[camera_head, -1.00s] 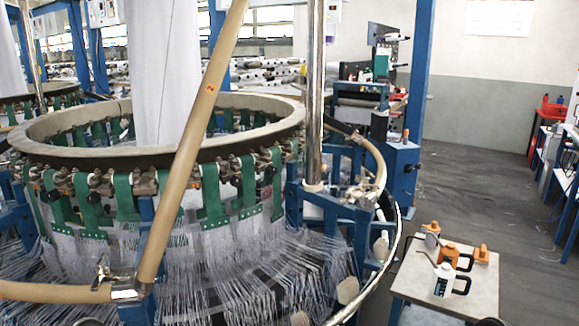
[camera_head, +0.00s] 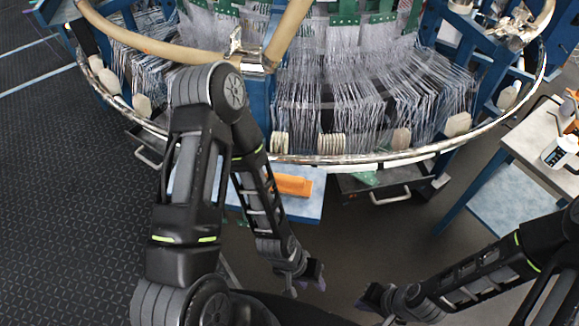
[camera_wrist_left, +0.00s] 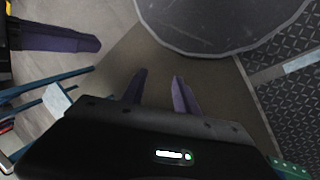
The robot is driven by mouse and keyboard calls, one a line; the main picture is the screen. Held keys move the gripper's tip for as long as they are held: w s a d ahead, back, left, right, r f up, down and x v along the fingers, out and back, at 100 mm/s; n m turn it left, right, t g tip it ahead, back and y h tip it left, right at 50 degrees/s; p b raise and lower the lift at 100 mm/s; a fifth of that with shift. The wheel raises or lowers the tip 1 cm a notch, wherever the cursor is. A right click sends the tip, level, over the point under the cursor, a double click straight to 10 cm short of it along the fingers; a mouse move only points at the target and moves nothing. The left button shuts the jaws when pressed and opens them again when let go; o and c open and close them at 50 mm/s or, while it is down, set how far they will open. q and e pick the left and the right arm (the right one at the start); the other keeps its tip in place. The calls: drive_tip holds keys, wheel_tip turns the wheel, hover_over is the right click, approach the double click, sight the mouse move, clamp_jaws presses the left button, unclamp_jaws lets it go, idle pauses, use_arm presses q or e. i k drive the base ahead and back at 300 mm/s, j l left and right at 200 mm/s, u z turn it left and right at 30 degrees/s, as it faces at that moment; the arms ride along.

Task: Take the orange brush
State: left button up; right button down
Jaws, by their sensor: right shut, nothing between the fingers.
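The orange brush (camera_head: 292,185) lies on a pale blue shelf (camera_head: 308,207) under the front rim of the loom, in the head view. My left forearm passes in front of its left side. My left gripper (camera_head: 306,281) hangs below and nearer than the brush, apart from it. In the left wrist view my left gripper (camera_wrist_left: 160,90) has its purple fingers apart, with nothing between them. My right gripper (camera_head: 372,297) is at the lower middle, shut and empty, and its purple fingers also show at upper left of the left wrist view (camera_wrist_left: 60,38). The brush is not in the wrist view.
The circular loom's metal rim (camera_head: 360,160) curves above the shelf, with threads and pale blocks along it. A dark drawer (camera_head: 350,190) is right of the shelf. The floor (camera_head: 355,245) between my grippers is clear.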

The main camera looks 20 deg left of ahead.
sight(291, 186)
drive_tip(key=l+u, duration=0.35)
drive_tip(key=l, duration=0.35)
drive_tip(key=l+u, duration=0.35)
drive_tip(key=l, duration=0.35)
